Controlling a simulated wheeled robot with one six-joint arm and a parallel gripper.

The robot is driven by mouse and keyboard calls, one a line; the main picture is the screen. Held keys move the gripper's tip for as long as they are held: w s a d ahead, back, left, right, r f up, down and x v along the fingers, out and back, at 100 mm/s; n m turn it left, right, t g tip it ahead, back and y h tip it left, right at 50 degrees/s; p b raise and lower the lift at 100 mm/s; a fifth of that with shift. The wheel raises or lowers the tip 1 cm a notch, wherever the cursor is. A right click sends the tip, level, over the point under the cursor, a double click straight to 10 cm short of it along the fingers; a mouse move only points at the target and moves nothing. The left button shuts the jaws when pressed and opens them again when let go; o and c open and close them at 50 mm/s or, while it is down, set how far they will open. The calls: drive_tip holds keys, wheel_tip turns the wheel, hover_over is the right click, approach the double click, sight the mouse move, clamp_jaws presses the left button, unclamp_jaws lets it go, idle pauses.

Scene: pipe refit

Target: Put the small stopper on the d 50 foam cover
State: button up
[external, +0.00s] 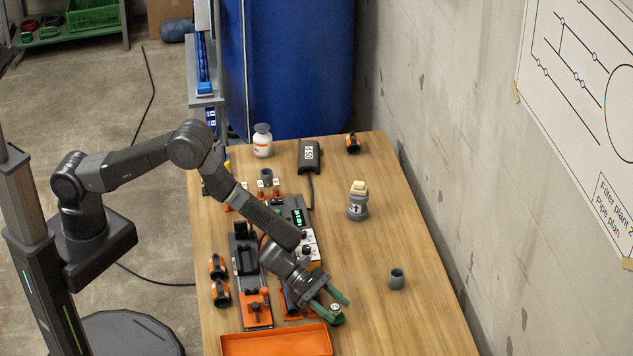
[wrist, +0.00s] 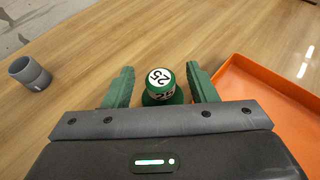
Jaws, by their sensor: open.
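A green stopper (wrist: 160,82) with a white top label reading 25 stands between my gripper's fingers in the wrist view. It also shows in the external view (external: 335,310), near the table's front. My gripper (wrist: 160,88) is open, with one green finger on each side of the stopper and visible gaps between. A grey fitting with cream foam-like pieces on top (external: 357,198) stands upright at the table's right middle, well away from my gripper. Its label is too small to read, so I cannot tell whether it is the d 50 foam cover.
An orange tray (external: 278,343) lies at the front left of the stopper in the external view. A grey pipe socket (external: 396,278) stands to the right. Several tools and fixtures crowd the table's left side. A white bottle (external: 263,140) stands at the back. The right side is mostly clear.

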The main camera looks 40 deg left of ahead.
drive_tip(key=shift+d+f, duration=0.15)
drive_tip(key=shift+d, duration=0.15)
drive_tip(key=c, duration=0.9)
clamp_jaws()
